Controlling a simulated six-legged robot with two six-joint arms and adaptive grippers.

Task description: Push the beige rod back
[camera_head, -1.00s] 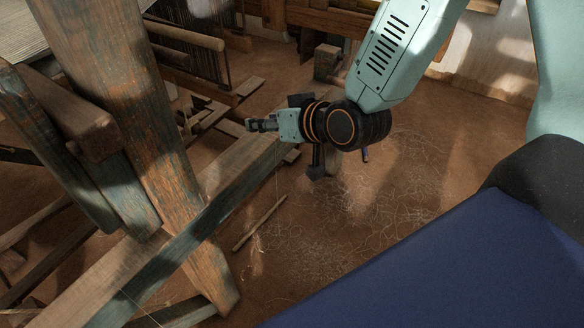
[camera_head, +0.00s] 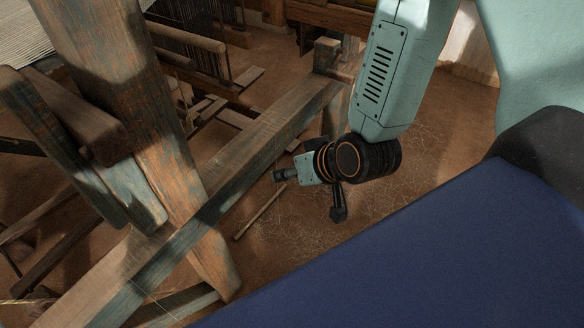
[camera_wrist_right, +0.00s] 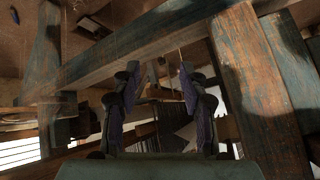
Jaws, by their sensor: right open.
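A beige rod (camera_head: 187,37) lies across the loom at the upper left of the head view, in front of dark hanging threads. A thin light stick (camera_head: 260,212) lies on the floor; I cannot tell for certain which of these is the task's rod. My right gripper (camera_head: 279,175) points left, just right of a long timber beam and well apart from the loom rod. The right wrist view shows its two purple-padded fingers (camera_wrist_right: 158,78) spread, with nothing between them. I cannot make out the rod for certain there. My left gripper is not in view.
A thick weathered post (camera_head: 150,130) stands at left. The long beam (camera_head: 250,150) runs diagonally between my gripper and the loom; in the wrist view it crosses beyond the fingers (camera_wrist_right: 160,35). The earthen floor (camera_head: 420,140) to the right is mostly clear.

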